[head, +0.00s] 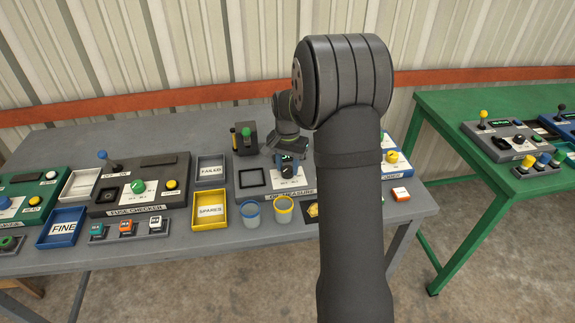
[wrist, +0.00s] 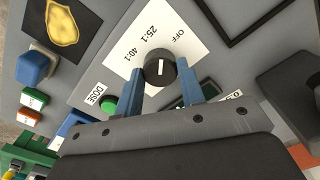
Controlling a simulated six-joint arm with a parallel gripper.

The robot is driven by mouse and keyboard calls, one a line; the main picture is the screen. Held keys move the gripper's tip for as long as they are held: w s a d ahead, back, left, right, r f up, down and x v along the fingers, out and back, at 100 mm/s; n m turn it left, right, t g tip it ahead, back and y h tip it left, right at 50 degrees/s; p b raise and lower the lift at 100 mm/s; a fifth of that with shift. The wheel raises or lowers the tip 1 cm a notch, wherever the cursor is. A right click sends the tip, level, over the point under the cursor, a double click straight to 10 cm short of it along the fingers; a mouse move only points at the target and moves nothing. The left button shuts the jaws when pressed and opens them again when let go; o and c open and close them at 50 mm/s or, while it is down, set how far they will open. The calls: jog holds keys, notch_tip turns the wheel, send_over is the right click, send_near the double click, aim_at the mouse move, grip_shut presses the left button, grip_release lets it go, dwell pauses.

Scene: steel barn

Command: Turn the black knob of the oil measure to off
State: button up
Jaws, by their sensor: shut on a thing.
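The oil measure (head: 249,193) stands on the grey table, its label partly hidden behind my arm. In the wrist view its black knob (wrist: 154,73) sits on a white plate (wrist: 205,52) marked OFF, 25:1 and 40:1. A white line on the knob runs nearly up and down in that view, its upper end toward the 25:1 and OFF side; I cannot tell the exact setting. My gripper (wrist: 160,84) is shut on the knob, a blue finger on either side. In the head view my gripper (head: 287,165) is over the plate and the knob is hidden.
A green button (wrist: 109,103) by a DOSE label and a blue knob (wrist: 34,68) are close by. A fuse checker (head: 100,208), a yellow SPARES tray (head: 196,222) and two cups (head: 284,211) stand around. A green table (head: 450,150) is at right.

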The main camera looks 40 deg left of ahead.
aim_at(288, 169)
jog(key=m, duration=0.4)
jog(key=shift+m, duration=0.4)
jog(key=shift+r, duration=0.1)
dwell(0.3)
jog(key=o, duration=1)
notch_tip(288, 169, up, 17)
jog(key=shift+r, duration=0.2)
jog(key=shift+f, duration=0.2)
notch_tip(288, 169, down, 17)
jog(key=shift+f, duration=0.1)
dwell(0.4)
